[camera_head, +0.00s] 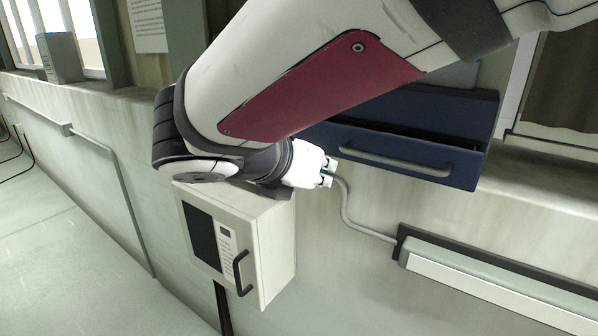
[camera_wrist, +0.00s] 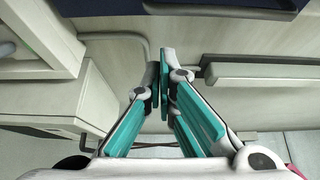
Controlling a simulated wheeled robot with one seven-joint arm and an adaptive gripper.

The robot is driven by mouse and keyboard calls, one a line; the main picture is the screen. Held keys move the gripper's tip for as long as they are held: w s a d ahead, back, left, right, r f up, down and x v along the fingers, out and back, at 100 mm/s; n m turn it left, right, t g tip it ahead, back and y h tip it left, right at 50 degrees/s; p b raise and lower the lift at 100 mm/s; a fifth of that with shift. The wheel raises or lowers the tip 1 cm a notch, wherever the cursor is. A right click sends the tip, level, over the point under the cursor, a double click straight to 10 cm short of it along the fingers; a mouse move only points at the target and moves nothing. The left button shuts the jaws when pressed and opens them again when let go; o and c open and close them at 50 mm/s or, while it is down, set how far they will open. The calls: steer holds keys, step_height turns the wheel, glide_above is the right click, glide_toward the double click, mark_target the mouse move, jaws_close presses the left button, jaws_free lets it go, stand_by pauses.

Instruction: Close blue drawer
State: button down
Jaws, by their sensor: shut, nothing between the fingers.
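The blue drawer (camera_head: 462,166) is at the right of the head view, under my arm, with a long grey bar handle (camera_head: 395,164) on its front. It stands partly pulled out, with a dark opening showing behind its front. My arm hides its left part. My gripper (camera_head: 328,172) is just left of and slightly below the drawer front, apart from it. In the wrist view, my gripper (camera_wrist: 162,68) has its teal-padded fingers together with nothing between them. A strip of the blue drawer (camera_wrist: 100,8) and its handle (camera_wrist: 220,11) show along the top edge there.
A white box (camera_head: 270,245) with a dark panel and black handle is on the wall below my gripper. A grey conduit (camera_head: 350,215) runs to a long wall fixture (camera_head: 480,285) at lower right. Open floor (camera_head: 70,255) lies at left.

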steer(key=w+d+f+n+t+p, duration=0.1)
steer(key=w+n, duration=0.3)
steer(key=n, duration=0.5)
steer(key=w+d+f+n+t+h+p, duration=0.1)
steer(key=w+d+n+p, duration=0.3)
steer(key=n, duration=0.5)
steer(key=shift+w+f+h, duration=0.3)
steer(key=shift+w+f, duration=0.1)
steer(key=shift+f, duration=0.15)
